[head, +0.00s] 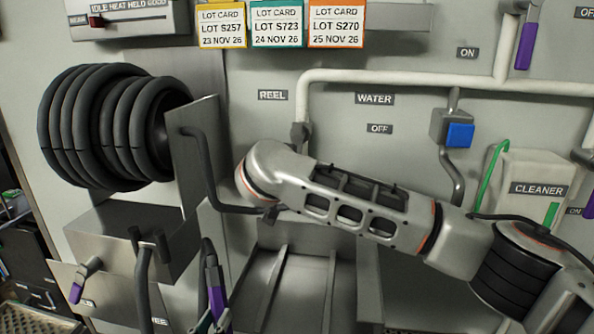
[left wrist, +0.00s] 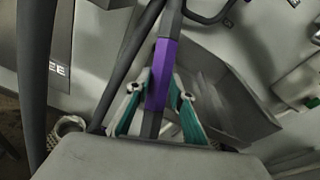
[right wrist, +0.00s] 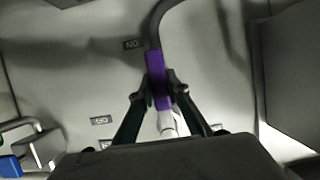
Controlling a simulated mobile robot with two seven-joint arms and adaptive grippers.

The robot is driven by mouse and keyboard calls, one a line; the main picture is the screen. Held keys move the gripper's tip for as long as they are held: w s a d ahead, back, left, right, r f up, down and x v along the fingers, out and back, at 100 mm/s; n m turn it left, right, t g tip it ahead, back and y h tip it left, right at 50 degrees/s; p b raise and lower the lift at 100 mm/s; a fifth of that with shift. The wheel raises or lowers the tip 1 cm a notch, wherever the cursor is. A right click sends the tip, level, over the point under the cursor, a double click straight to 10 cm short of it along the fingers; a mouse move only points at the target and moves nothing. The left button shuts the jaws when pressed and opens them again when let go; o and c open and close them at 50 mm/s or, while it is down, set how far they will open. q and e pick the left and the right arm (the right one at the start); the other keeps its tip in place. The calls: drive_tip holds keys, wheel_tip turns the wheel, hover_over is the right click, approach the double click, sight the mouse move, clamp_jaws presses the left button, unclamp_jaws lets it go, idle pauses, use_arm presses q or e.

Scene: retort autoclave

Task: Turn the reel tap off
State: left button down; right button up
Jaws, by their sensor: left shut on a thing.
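My left gripper (head: 214,318) is low in the head view, shut on a purple-gripped dark handle (head: 215,298). In the left wrist view its green-lined fingers (left wrist: 158,90) flank the purple grip (left wrist: 162,75). My right arm crosses the middle of the head view and hides its own gripper and most of the tap under the REEL label (head: 273,95). In the right wrist view, a purple tap lever (right wrist: 157,78) stands between the right gripper's fingers (right wrist: 155,92), which are apart, close on either side. The lever lies beside an upside-down ON label (right wrist: 132,44), running along the pipe's line.
A coiled black hose reel (head: 105,125) is at the left, with a steel bracket plate (head: 195,150) beside it. A blue-fronted box (head: 459,134) and a CLEANER container (head: 538,185) are at the right. Another purple lever (head: 525,46) hangs at the upper right.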

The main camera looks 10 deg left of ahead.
drive_tip(key=shift+d, duration=0.15)
clamp_jaws()
drive_tip(key=shift+d+r+n+t+h, duration=0.15)
drive_tip(key=shift+d+r+n+h, duration=0.2)
drive_tip(key=shift+d+n+h, duration=0.55)
drive_tip(key=shift+d+r+n+t+h, duration=0.1)
drive_tip(key=shift+d+r+n+h, duration=0.4)
drive_tip(key=shift+n, duration=0.65)
drive_tip(key=shift+d+r+n+t+h, duration=0.2)
drive_tip(key=shift+d+n+h, duration=0.5)
drive_tip(key=shift+d+n, duration=0.35)
drive_tip(key=o, duration=0.9)
unclamp_jaws()
drive_tip(key=shift+f, duration=0.1)
